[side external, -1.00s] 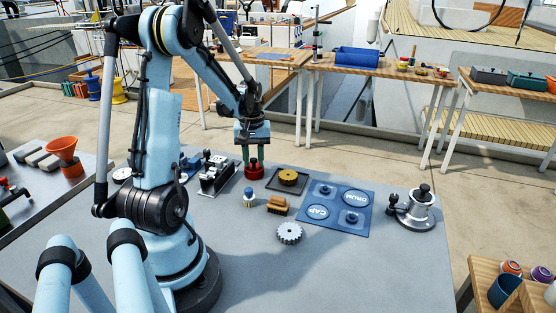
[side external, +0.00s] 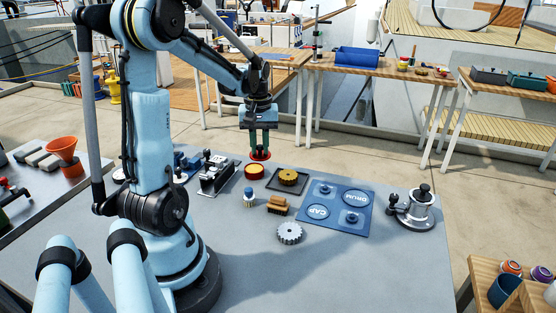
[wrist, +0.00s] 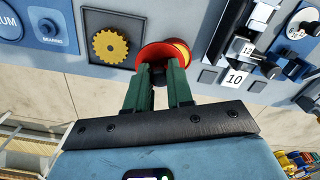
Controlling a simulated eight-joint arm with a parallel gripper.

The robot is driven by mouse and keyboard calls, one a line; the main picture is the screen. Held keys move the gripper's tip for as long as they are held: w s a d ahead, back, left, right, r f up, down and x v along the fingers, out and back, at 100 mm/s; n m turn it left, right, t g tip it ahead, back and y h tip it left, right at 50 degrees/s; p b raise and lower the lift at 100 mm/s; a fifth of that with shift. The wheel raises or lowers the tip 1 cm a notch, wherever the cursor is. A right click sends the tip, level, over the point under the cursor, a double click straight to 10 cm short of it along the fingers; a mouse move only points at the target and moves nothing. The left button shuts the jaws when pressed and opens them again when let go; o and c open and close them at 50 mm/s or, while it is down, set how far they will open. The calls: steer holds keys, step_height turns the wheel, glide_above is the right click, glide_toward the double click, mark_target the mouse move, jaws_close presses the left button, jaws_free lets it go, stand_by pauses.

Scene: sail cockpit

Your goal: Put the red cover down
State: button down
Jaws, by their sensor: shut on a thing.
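My gripper (side external: 260,149) is shut on the red cover (side external: 260,156), a round red disc held by its dark knob. The cover is raised above the bench and apart from the red round housing (side external: 254,172), whose yellow-gold inside now shows. In the wrist view, the red cover (wrist: 151,52) sits between and beyond the green fingertips (wrist: 157,75) and hides part of the housing behind it.
A dark square tray with a gold gear (side external: 289,176) lies right of the housing. A metal block fixture (side external: 217,176) stands left.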

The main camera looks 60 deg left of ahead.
steer(key=w+d+r, duration=0.2)
steer(key=d+r, duration=0.3)
steer(key=d, duration=0.2)
steer(key=s+d, duration=0.6)
steer(key=d, duration=0.1)
steer(key=s+d+f, duration=0.2)
steer(key=s+d, duration=0.2)
steer(key=s, duration=0.3)
glide_above(214, 213)
step_height(214, 213, down, 7)
steer(key=shift+r, duration=0.15)
steer(key=shift+f, duration=2.05)
steer(key=shift+f, duration=0.1)
steer(key=c, duration=1)
jaws_free()
